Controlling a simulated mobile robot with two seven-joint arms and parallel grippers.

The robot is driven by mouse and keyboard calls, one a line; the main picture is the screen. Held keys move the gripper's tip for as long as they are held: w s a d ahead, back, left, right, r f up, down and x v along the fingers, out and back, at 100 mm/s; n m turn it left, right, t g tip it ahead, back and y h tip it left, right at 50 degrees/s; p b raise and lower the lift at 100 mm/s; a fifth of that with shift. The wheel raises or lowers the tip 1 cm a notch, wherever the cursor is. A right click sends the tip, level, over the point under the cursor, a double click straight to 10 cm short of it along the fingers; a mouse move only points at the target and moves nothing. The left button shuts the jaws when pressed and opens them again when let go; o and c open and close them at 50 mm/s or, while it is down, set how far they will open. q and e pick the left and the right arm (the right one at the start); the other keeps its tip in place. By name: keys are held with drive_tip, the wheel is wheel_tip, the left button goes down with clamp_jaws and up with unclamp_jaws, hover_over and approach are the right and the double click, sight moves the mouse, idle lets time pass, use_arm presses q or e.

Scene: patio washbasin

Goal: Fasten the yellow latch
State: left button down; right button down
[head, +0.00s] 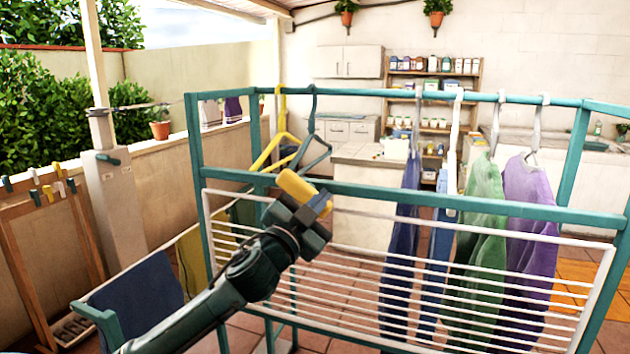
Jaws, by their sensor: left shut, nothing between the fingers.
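The yellow latch (298,188) is a short, thick yellow piece at the middle teal rail of the drying frame (420,196). It looks tilted, and its lower part is partly hidden by my left gripper (318,208). My left gripper is shut and empty, at the latch's lower right side. I cannot tell whether the two touch. A white wire rack (480,300) spans the front of the frame below the rail, and my left arm crosses its left part. My right gripper is out of view.
A yellow hanger (272,153) and a teal hanger (317,158) hang empty on the top rail. Blue, green and purple clothes (530,190) hang to the right. A dark blue cloth (140,300) lies at lower left, near a wooden stand (25,260) with pegs.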

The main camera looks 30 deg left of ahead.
use_arm(q)
drive_tip(key=shift+s+a+f+m+g+h+p, duration=0.1)
drive_tip(key=shift+a+f+m+g+h+p, duration=0.2)
drive_tip(key=shift+f+m+p, duration=0.55)
drive_tip(key=shift+s+a+f+m+g+h+p, duration=0.1)
drive_tip(key=shift+a+f+m+h+p, duration=0.25)
drive_tip(key=shift+m, duration=0.85)
drive_tip(key=shift+a+f+m+g+h+p, duration=0.2)
drive_tip(key=shift+f+m+h+p, duration=0.35)
drive_tip(key=shift+m, duration=0.5)
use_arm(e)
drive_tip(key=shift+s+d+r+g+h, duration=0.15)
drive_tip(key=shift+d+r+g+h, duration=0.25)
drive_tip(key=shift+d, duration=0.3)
use_arm(q)
drive_tip(key=shift+a+f+y, duration=0.1)
drive_tip(key=shift+y, duration=0.2)
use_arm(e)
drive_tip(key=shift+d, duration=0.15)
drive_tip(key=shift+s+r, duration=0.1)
